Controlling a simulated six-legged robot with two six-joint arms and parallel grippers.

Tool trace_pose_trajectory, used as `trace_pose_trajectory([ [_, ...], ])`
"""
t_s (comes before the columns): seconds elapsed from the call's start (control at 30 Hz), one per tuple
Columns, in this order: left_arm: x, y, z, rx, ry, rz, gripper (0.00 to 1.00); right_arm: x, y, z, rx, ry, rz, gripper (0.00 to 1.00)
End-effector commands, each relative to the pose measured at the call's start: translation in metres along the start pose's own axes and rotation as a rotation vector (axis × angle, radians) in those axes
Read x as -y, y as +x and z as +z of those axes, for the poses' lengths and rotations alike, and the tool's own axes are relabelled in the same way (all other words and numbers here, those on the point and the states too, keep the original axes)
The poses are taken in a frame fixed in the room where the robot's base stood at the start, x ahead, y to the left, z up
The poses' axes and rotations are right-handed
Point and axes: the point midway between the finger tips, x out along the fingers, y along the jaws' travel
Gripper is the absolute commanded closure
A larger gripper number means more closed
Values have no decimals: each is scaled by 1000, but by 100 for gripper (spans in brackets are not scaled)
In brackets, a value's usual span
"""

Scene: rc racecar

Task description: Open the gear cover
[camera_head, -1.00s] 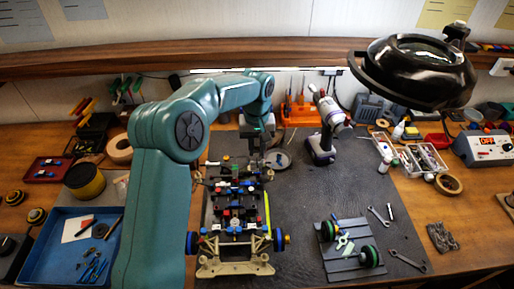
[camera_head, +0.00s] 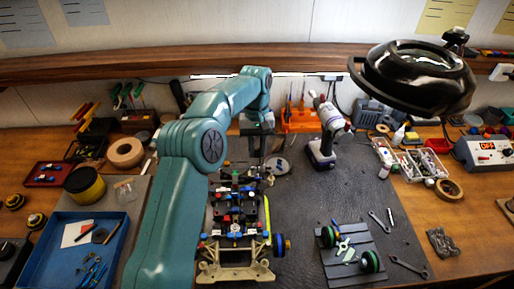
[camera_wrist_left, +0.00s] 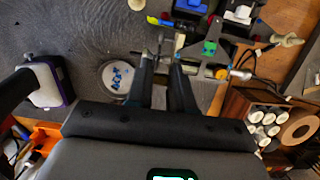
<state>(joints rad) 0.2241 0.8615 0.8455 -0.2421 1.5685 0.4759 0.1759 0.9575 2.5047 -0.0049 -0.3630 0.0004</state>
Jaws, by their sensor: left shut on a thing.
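My left gripper (camera_head: 256,155) reaches over that far end. In the left wrist view its two dark fingers (camera_wrist_left: 165,62) are close together, shut on a small part there, which seems to be the gear cover. The fingers hide most of that part, so I cannot tell how far it is lifted. My right gripper is out of view.
A round dish (camera_head: 279,165) with blue bits sits just beside the gripper. A power drill (camera_head: 325,130) stands to its right. A grey tray (camera_head: 352,255) with green-rimmed wheels lies right of the car. A magnifier lamp (camera_head: 415,75) overhangs the right. The mat's middle is clear.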

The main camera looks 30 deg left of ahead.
Motion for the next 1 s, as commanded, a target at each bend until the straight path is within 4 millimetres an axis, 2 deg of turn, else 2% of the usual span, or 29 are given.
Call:
trace_pose_trajectory([
  [0.03, 0, 0, -1, -3, 0, 1, 71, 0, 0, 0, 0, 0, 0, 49],
  [0.07, 0, 0, 0, -3, -1, 1, 62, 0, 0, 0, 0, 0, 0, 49],
  [0.1, 0, 0, 0, -2, -1, 0, 57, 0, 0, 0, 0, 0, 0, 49],
  [0.57, 0, 0, 3, -37, 2, 0, 57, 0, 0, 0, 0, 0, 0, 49],
  [1.0, 0, 14, 17, -309, 2, -2, 57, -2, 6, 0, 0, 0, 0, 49],
])
